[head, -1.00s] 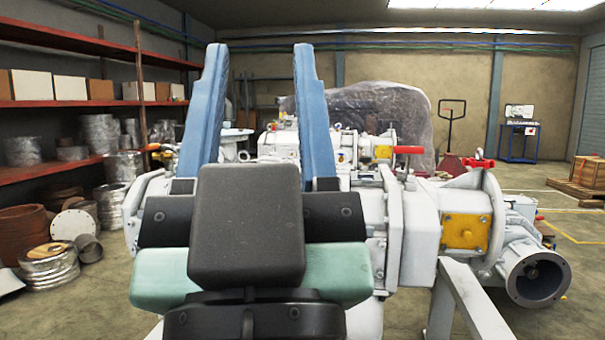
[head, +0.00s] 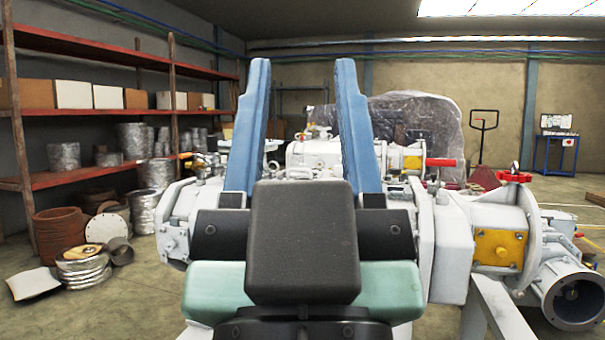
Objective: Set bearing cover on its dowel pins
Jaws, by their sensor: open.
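My gripper (head: 303,75) is in the middle of the head view, with its two blue fingers upright and wide apart. Nothing shows between the fingertips except the background. Behind the gripper stands the white screw vacuum machine (head: 450,240); my gripper hides much of its middle. I cannot pick out the bearing cover or the dowel pins; they may be behind the gripper or out of view. A yellow plate (head: 500,247) sits on the machine's right part, with a red handle (head: 514,177) above it.
A grey open flange (head: 574,297) sticks out at the lower right. A red shelf (head: 100,112) with boxes and metal rolls stands at the left. Metal coils (head: 84,268) lie on the floor there. A wrapped machine (head: 415,130) stands behind. Floor at the lower left is partly clear.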

